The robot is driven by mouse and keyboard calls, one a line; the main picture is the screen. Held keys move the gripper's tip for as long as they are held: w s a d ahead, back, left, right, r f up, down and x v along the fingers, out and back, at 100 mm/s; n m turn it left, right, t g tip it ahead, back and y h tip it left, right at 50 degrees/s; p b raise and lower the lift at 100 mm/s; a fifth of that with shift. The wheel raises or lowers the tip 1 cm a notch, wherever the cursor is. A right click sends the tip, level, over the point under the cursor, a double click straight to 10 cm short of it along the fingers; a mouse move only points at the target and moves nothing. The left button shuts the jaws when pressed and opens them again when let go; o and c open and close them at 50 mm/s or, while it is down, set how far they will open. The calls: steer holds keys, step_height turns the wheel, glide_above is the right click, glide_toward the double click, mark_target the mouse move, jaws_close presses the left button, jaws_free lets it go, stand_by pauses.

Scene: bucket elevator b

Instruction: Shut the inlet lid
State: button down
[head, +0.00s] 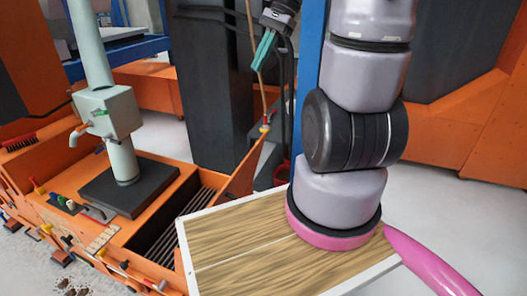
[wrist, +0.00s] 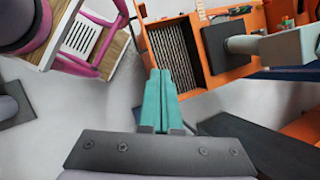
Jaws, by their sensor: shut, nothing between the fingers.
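The inlet is an orange box with a dark slatted grate (head: 178,225), uncovered in the head view. An orange panel (head: 248,160) stands raised along the grate's right side and looks like the open inlet lid; its hinge cannot be made out. In the wrist view the grate (wrist: 175,55) lies beyond my fingertips, with the thin edge of the panel (wrist: 146,42) at its left. My gripper (head: 259,64) has teal fingers, pressed together and empty, above and behind the panel in the head view. The fingers also show in the wrist view (wrist: 158,74).
A pale green column (head: 122,160) on a dark base plate stands left of the grate. Tools lie along the orange box's front edge. A tall dark casing (head: 212,90) and a blue post (head: 307,75) rise behind.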

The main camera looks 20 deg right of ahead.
mark_target(256, 147)
steer(key=w+d+f+m+t+y, duration=0.1)
steer(key=w+d+f+m+y, duration=0.15)
steer(key=f+m, duration=0.35)
steer(key=w+d+f+m+y, duration=0.2)
steer(key=d+f+m+y, duration=0.2)
steer(key=f, duration=0.3)
steer(key=w+d+f+m+t+y, duration=0.1)
steer(key=w+d+f+m+y, duration=0.3)
steer(key=f, duration=0.3)
steer(key=s+d+f+m+t+h, duration=0.1)
steer(key=s+d+f+m+t, duration=0.2)
steer(key=f+m+t, duration=0.55)
steer(key=s+d+f+m+t+h, duration=0.1)
steer(key=s+d+f+m+t, duration=0.3)
steer(key=f+m, duration=0.75)
steer(key=w+a, duration=0.3)
steer(key=w+a+r+n, duration=0.1)
steer(key=w+a, duration=0.3)
steer(key=w+a+r+n, duration=0.1)
steer(key=w+a, duration=0.2)
steer(key=w, duration=0.1)
steer(key=shift+w+a+r+t+y, duration=0.2)
steer(key=shift+a+t+y, duration=0.05)
steer(key=shift+a, duration=0.05)
